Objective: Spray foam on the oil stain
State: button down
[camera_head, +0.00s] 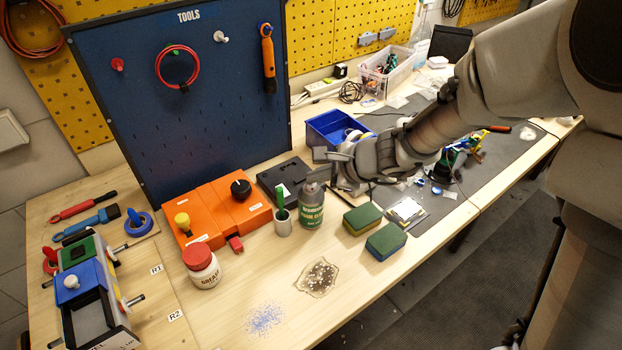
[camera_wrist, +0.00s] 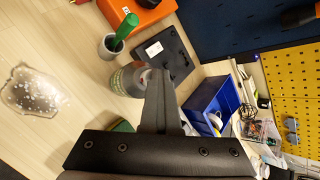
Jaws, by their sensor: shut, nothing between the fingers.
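The oil stain (camera_head: 317,277) is a brownish patch dotted with whitish specks on the wooden bench; it also shows at the left of the wrist view (camera_wrist: 33,92). The foam cleaner bottle (camera_head: 312,212), green with a grey top, stands upright behind the stain. In the wrist view the bottle (camera_wrist: 124,80) is partly hidden by my gripper's fingers. My gripper (camera_head: 333,166) is shut and empty, close to the right of the bottle's top. I cannot tell whether they touch. The closed fingers also show in the wrist view (camera_wrist: 158,85).
Green sponges (camera_head: 362,219) lie right of the bottle; a grey cup with a green-handled tool (camera_head: 282,224) stands left of it. A white jar with a red lid (camera_head: 201,266) and blue specks (camera_head: 264,319) are front left. A blue bin (camera_head: 332,127) stands behind my gripper.

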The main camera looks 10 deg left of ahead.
jog(key=shift+s+f, duration=0.1)
notch_tip(320, 180, up, 6)
jog(key=p, duration=0.4)
jog(key=shift+p, duration=0.4)
